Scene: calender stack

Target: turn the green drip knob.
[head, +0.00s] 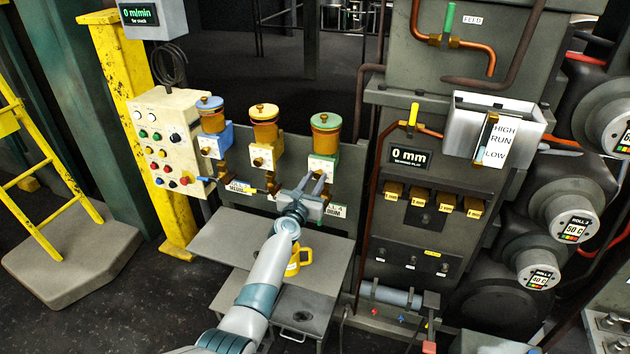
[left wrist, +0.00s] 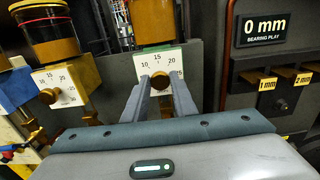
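The green drip oiler (head: 325,132) has a green lid and amber cup, above a white dial plate (head: 322,165). In the left wrist view this plate (left wrist: 157,57) carries numbers such as 10, 15 and 20. Its round brass drip knob (left wrist: 159,82) shows between my fingertips. My left gripper (head: 312,184) reaches up to the plate from below. In the left wrist view its two fingers (left wrist: 161,84) stand apart, one on each side of the knob; I cannot tell whether they touch it. My right gripper is not in view.
A yellow-lidded oiler (head: 264,125) and a blue-lidded oiler (head: 210,115) stand to the left. A button panel (head: 165,140) is farther left. A "0 mm" display (head: 409,157) is to the right.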

